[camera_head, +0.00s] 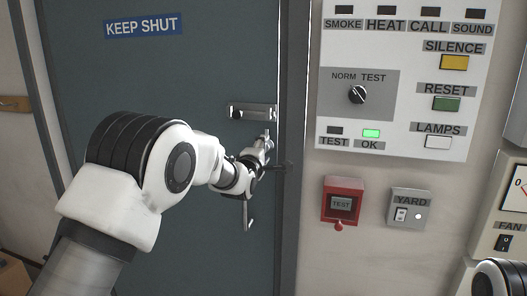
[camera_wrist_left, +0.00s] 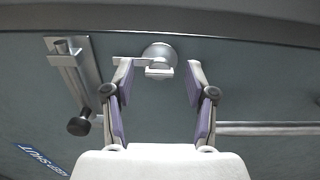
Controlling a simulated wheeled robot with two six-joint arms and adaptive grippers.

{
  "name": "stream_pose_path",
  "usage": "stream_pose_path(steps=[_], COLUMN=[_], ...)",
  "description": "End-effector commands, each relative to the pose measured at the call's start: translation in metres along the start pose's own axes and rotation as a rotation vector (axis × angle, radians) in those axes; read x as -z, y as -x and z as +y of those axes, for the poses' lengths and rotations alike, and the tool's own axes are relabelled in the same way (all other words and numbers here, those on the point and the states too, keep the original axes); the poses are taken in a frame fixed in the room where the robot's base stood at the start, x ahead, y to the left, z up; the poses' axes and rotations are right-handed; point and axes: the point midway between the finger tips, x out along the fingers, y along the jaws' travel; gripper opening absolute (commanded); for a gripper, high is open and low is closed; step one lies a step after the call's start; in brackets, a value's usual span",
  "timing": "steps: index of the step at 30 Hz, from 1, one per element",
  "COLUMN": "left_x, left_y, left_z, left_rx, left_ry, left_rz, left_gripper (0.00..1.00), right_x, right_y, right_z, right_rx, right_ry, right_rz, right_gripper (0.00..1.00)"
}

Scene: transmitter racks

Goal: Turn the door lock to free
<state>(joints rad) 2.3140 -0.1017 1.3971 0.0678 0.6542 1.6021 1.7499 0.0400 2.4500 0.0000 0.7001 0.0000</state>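The door (camera_head: 190,75) is dark grey-green. In the left wrist view, a round silver door lock (camera_wrist_left: 158,54) with a small protruding turn piece lies near the door's edge, ahead of my left gripper (camera_wrist_left: 160,72). The gripper's purple-padded fingers are open, one on each side of the lock, with gaps showing. In the head view my left gripper (camera_head: 262,160) is at the door's right edge and largely covers the lock, so its setting is unclear there. My right gripper is out of view.
A bolt plate (camera_head: 252,112) with a dark knob (camera_wrist_left: 80,123) is above the lock. A pull handle (camera_head: 248,218) hangs below my gripper. To the right are a white alarm panel (camera_head: 395,145), a red test box (camera_head: 343,186) and a YARD switch (camera_head: 409,222).

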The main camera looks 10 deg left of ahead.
Motion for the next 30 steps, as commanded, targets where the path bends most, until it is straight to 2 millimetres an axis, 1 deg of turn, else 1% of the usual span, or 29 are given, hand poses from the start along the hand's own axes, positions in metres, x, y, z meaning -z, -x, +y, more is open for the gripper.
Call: stream_pose_path(steps=[6, 9, 11, 13, 18, 21, 25, 30], left_x=[0.0, 0.0, 0.0, 0.0, 0.0, 0.0, 0.0, 0.0], left_y=[0.001, 0.008, 0.017, 0.032, 0.078, 0.1, 0.117, 0.12], left_z=[0.0, 0.001, 0.0, 0.0, 0.0, 0.0, 0.0, 0.0], left_rx=[0.0, -0.001, 0.001, 0.002, 0.002, 0.001, 0.0, 0.0], left_ry=[-0.001, -0.001, -0.001, -0.002, -0.001, -0.002, 0.0, 0.0], left_rz=[0.0, -0.001, 0.0, 0.0, 0.0, 0.0, 0.0, 0.0], left_gripper=[0.56, 0.56, 0.56, 0.56, 0.56, 0.56, 0.56, 0.56], right_x=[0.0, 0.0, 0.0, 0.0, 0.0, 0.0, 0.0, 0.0], right_y=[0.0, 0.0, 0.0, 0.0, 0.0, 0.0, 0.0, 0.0], right_z=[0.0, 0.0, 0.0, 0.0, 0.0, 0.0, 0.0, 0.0], right_rx=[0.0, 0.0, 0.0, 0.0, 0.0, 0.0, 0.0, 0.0], right_ry=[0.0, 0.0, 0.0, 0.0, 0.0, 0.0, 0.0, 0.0], right_rz=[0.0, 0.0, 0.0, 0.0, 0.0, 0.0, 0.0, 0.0], right_gripper=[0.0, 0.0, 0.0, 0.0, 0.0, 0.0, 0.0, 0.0])
